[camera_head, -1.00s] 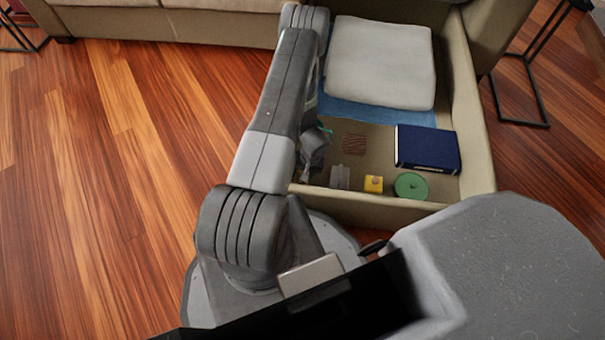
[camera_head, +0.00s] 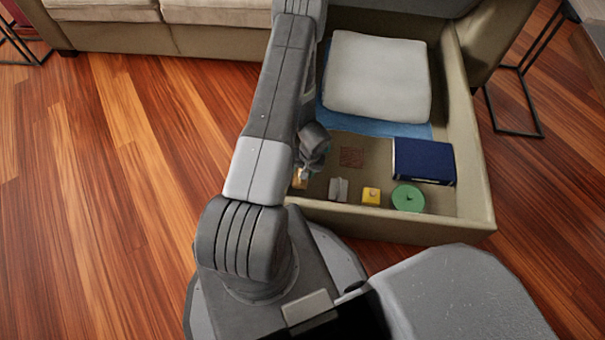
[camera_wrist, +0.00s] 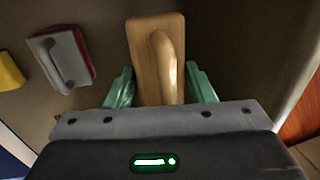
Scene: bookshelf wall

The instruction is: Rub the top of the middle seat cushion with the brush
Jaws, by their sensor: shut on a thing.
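The brush (camera_wrist: 160,60) is a flat wooden block with a wooden handle along its top, in the wrist view. My gripper (camera_wrist: 160,85) is shut on the handle, with a green finger on each side. In the head view a small bit of the brush (camera_head: 299,182) shows below my gripper (camera_head: 303,174), at the near left corner of the open storage box. The sofa runs along the top edge of the head view. Two of its seat cushions show, one at left (camera_head: 100,13) and one nearer the middle (camera_head: 215,13); my arm hides what lies further right.
The storage box (camera_head: 400,219) holds a grey-white cushion (camera_head: 378,78) on a blue cloth, a dark blue book (camera_head: 424,161), a green disc (camera_head: 408,198), a yellow block (camera_head: 371,196) and a grey-and-red handled tool (camera_wrist: 62,58). The wood floor (camera_head: 120,180) at left is clear.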

